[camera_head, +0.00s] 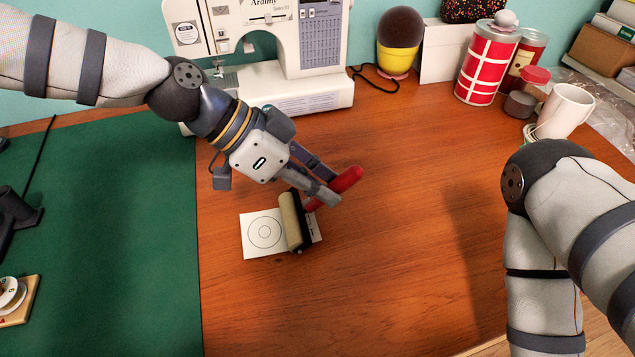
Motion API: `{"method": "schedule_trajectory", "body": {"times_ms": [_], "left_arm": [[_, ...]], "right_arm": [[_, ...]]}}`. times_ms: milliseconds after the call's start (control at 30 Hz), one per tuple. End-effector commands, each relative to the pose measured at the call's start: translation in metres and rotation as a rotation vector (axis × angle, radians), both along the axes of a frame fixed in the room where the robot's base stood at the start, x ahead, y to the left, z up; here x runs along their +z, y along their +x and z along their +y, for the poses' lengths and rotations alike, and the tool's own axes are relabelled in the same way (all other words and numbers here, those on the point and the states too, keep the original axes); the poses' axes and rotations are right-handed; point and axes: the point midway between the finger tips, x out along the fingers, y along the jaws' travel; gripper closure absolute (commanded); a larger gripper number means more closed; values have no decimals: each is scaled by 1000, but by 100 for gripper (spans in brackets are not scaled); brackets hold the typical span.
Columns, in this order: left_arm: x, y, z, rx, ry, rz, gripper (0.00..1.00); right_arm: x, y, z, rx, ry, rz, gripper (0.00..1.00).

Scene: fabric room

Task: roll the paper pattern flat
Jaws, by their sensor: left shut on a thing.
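The paper pattern (262,231) is a small white sheet with printed rings, lying on the wooden table. A roller (291,221) with a tan cylinder and dark frame sits across the right part of the paper and hides some of it. The roller has a red handle (347,179) that points up to the right. My left gripper (328,192) comes in from the upper left and is shut on the red handle. My right arm (560,220) is at the right edge, and its gripper is not in view.
A white sewing machine (310,45) stands behind my left gripper. A green mat (110,230) covers the left side of the table. Red tins (487,65) and a white mug (566,110) stand at the back right. The table (400,280) is clear in front and to the right of the paper.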

Motion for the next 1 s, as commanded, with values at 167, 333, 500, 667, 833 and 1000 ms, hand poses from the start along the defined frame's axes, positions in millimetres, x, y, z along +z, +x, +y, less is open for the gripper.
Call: {"method": "schedule_trajectory", "body": {"times_ms": [167, 333, 500, 667, 833, 1000], "left_arm": [[-2, 3, -11, 0, 1, 2, 100], [-1, 3, -15, -1, 0, 1, 100], [-1, 3, -15, -1, 1, 1, 100], [-2, 4, -20, -2, 1, 2, 100], [-2, 7, -30, -1, 2, 1, 100], [-1, 7, -32, 0, 1, 2, 100]], "right_arm": [[-2, -2, 0, 0, 0, 6, 60], [-2, -2, 0, 0, 0, 7, 60], [-2, -2, 0, 0, 0, 7, 60], [-3, -3, 0, 0, 0, 9, 60], [-5, -4, 0, 0, 0, 13, 60], [-5, -4, 0, 0, 0, 13, 60]]}}
